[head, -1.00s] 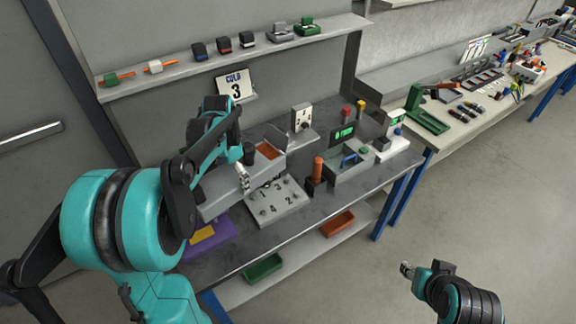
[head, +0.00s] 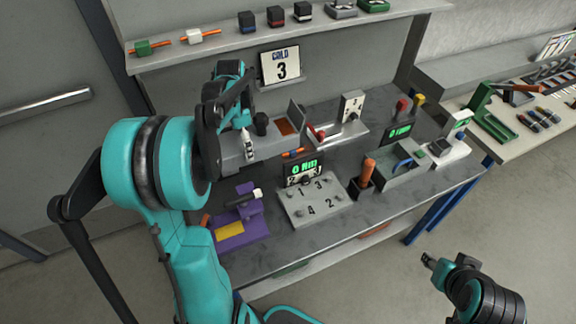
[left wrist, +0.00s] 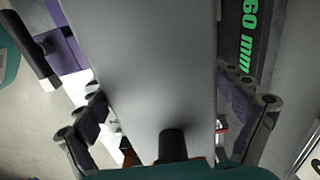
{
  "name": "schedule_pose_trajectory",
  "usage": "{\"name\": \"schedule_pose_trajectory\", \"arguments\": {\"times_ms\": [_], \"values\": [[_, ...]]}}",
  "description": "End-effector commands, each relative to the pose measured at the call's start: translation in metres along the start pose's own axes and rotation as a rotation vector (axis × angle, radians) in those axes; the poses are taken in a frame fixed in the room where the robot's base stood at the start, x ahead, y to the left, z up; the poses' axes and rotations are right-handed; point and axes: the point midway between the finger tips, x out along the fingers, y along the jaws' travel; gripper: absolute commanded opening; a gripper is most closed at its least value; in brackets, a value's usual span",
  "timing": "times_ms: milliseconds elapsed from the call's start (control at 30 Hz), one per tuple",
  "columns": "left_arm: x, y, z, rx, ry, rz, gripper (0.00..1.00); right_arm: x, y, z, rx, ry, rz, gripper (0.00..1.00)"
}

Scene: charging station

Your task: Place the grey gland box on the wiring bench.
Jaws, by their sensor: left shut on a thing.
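A grey box (head: 236,158) is held by my left gripper (head: 247,142) in the head view, above the left part of the dark-topped bench (head: 340,220). Near it show a black knob (head: 261,122) and an orange patch (head: 287,127). In the left wrist view a broad grey face of the box (left wrist: 160,60) fills the space between the two fingers of my left gripper (left wrist: 165,110). The box's underside is hidden. My right gripper (head: 430,260) is over the floor at the lower right, touching nothing; its jaws are too small to read. No label shows which bench is the wiring bench.
A purple fixture (head: 240,228), a numbered plate (head: 312,205), a small green-lit display (head: 303,168) and a grey tray (head: 400,175) crowd the bench. A shelf (head: 215,50) with small parts runs above. A light-topped bench (head: 465,122) stands at right. The front strip of the dark bench is bare.

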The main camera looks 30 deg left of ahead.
Motion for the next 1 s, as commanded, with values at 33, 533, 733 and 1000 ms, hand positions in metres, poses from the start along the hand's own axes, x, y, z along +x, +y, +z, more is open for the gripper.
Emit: {"name": "schedule_pose_trajectory", "arguments": {"times_ms": [33, 533, 733, 1000], "values": [[0.002, 0.000, 0.000, 0.000, 0.000, 0.000, 0.53, 0.000, 0.000, 0.000, 0.000, 0.000, 0.000, 0.40], [0.120, 0.000, 0.000, -0.001, 0.000, 0.000, 0.53, 0.032, 0.000, 0.023, 0.000, 0.000, 0.000, 0.40], [0.135, 0.000, 0.000, -0.001, 0.000, 0.000, 0.53, 0.035, 0.000, 0.025, 0.000, 0.000, 0.000, 0.40], [0.173, 0.000, 0.000, -0.001, 0.000, 0.000, 0.53, 0.046, 0.000, 0.033, 0.000, 0.000, 0.000, 0.40]]}}
